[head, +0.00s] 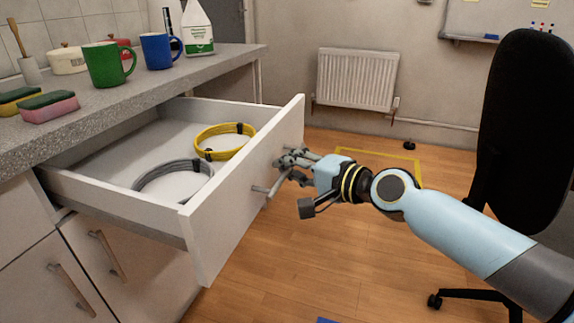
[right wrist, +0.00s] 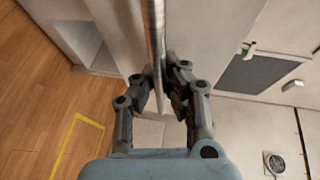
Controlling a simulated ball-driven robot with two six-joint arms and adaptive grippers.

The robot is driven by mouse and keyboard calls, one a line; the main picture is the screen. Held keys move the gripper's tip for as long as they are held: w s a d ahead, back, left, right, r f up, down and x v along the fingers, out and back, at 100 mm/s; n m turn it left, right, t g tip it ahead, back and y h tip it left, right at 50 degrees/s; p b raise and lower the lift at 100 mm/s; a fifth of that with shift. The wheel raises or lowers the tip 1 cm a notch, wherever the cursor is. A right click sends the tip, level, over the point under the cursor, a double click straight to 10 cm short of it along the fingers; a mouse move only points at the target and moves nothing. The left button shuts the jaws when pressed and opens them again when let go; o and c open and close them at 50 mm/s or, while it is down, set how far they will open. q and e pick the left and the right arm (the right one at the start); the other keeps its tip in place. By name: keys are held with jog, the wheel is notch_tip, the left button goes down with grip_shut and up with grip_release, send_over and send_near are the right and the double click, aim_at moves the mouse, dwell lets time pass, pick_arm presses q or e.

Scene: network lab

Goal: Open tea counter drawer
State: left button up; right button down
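The tea counter drawer (head: 245,187) is pulled far out from under the grey speckled counter (head: 150,88). Its inside shows, with a yellow cable coil (head: 225,142) and a grey cable coil (head: 172,181) lying in it. My right gripper (head: 283,165) is at the drawer's front face, with its fingers around the metal bar handle (head: 260,190). In the right wrist view the handle (right wrist: 155,40) runs between the two fingers (right wrist: 163,88), which close in on it from both sides. The fingertips' contact is partly hidden. My left gripper is not in view.
On the counter stand a green mug (head: 108,64), a blue mug (head: 157,50), a white bottle (head: 197,30) and sponges (head: 48,107). A black office chair (head: 530,130) stands at the right. Wooden floor (head: 330,250) is clear in front of the drawer.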

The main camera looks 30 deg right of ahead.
jog(key=shift+f, duration=0.2)
jog(key=c, duration=1.4)
grip_release()
jog(key=shift+r, duration=0.15)
jog(key=v, duration=0.7)
jog(key=shift+s, duration=0.25)
